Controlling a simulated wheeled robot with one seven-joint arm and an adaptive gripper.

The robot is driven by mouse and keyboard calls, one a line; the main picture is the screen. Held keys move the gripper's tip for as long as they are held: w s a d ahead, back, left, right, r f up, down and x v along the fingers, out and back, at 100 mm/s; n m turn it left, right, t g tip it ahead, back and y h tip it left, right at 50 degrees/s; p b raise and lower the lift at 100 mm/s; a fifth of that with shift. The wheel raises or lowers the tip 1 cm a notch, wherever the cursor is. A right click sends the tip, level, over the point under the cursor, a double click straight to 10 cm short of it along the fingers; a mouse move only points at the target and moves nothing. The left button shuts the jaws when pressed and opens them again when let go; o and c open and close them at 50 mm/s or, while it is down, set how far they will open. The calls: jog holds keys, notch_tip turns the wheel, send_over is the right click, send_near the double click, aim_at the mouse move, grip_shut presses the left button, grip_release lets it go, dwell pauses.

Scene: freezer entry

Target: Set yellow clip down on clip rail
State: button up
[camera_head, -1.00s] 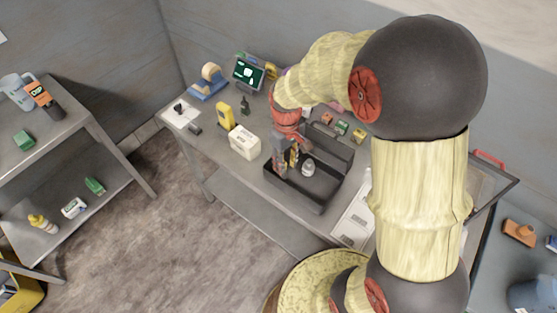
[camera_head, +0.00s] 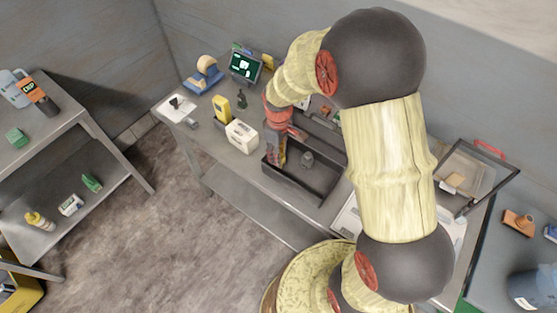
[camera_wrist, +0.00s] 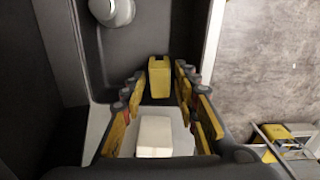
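A yellow block-like object (camera_wrist: 159,80), apparently the yellow clip, stands between my fingertips in the wrist view. My gripper (camera_wrist: 160,70) has its fingers apart, with a narrow gap visible on both sides of the yellow object. In the head view my gripper (camera_head: 276,158) points down into the left end of a dark tray (camera_head: 298,192) on the metal table; the yellow object is not distinct there. I cannot make out which part is the clip rail.
A grey rounded item (camera_head: 307,158) sits in the tray, right of my gripper. A white box (camera_head: 241,137) and a yellow device (camera_head: 222,108) stand left of the tray. A screen (camera_head: 244,66) stands at the back. Open floor lies in front of the table.

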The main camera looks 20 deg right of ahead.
notch_tip(320, 180, down, 2)
jog(key=shift+f, duration=0.1)
jog(key=shift+c, duration=0.3)
jog(key=c, duration=0.7)
jog(key=shift+o, duration=0.2)
jog(key=shift+r, duration=0.2)
